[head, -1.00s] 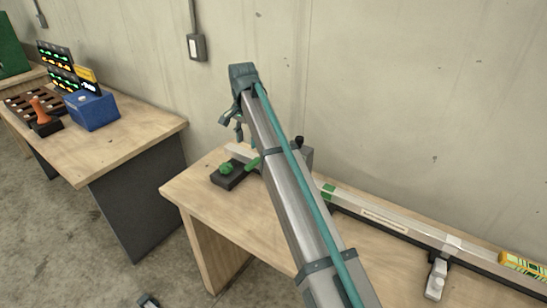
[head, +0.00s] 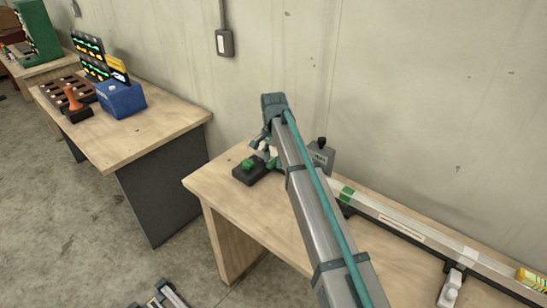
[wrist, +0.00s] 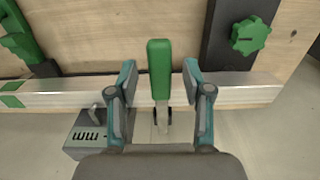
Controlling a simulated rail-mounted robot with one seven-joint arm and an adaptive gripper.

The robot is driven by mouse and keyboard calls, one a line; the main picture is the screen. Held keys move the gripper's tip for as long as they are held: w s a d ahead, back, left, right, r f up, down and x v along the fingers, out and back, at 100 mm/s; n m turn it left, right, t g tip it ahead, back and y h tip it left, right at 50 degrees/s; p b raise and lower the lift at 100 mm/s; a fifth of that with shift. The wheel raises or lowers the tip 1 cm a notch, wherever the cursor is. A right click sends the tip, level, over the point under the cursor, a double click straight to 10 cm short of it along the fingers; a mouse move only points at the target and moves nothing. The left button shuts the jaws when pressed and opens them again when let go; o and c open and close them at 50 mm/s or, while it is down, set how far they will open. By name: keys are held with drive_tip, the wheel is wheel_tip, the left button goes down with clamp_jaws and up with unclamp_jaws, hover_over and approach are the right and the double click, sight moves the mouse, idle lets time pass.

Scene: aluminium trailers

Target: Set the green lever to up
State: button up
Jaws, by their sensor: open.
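The green lever (wrist: 159,68) has a green grip on a pale metal stem and stands between my fingers in the wrist view. In the head view its green part (head: 272,163) shows beside the arm, partly hidden. My gripper (wrist: 160,78) is open, with one teal finger on each side of the lever and a visible gap on both sides. In the head view my gripper (head: 262,143) is down close to the lever at the bench's far left end. I cannot tell from these views whether the lever is up or down.
A green knob (wrist: 250,36) on a black block sits close by. A long aluminium rail (wrist: 60,98) runs past the lever. A grey box (wrist: 88,135) with lettering stands beside it. The wooden bench (head: 235,200) has clear room at front; the wall is close behind.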

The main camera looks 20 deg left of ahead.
clamp_jaws()
idle(0.3)
